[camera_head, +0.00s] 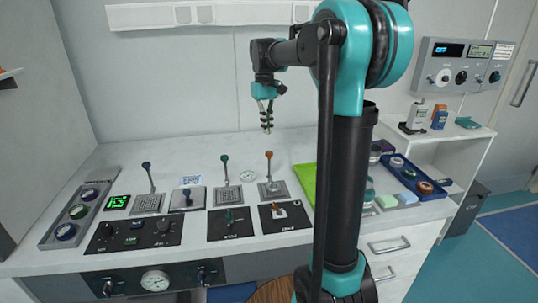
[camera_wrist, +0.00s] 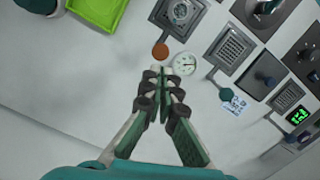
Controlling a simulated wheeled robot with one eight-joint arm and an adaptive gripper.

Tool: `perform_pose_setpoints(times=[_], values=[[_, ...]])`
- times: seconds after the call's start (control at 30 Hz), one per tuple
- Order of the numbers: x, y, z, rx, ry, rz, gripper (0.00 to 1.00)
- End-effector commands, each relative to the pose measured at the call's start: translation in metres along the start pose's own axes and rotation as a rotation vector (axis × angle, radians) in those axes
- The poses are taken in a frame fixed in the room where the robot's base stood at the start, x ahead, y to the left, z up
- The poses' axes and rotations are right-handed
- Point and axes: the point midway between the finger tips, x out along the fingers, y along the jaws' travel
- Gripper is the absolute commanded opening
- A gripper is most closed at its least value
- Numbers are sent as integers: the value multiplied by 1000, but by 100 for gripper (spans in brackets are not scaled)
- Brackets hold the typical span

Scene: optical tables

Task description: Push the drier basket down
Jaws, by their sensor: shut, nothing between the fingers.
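My gripper (camera_head: 267,126) is shut and empty, hanging fingertips down above the back part of the white table. Below its fingertips in the head view is an orange-knobbed lever (camera_head: 268,155), standing upright from a square metal grate. In the wrist view my gripper (camera_wrist: 172,72) points at the table, and the round orange knob (camera_wrist: 160,50) shows just beyond the fingertips, apparently apart from them. A green-knobbed lever (camera_head: 225,160) and a blue-knobbed lever (camera_head: 147,168) stand to the left. No part is clearly marked as the drier basket, so I cannot tell which it is.
A round white gauge (camera_head: 248,176) lies between the green and orange levers. Black switch panels (camera_head: 285,216) lie in front. A green tray (camera_head: 308,180) and a blue tray (camera_head: 428,193) sit to the right, partly behind my arm. A wall control box (camera_head: 466,65) hangs at right.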

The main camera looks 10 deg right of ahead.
Motion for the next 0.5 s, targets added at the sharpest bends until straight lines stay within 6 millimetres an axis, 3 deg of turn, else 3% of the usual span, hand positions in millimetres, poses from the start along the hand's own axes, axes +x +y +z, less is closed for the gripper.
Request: perform_pose_setpoints(times=[0.27,0.5], values=[[10,0,0,-1,0,0,0],[39,0,0,-1,0,0,0]])
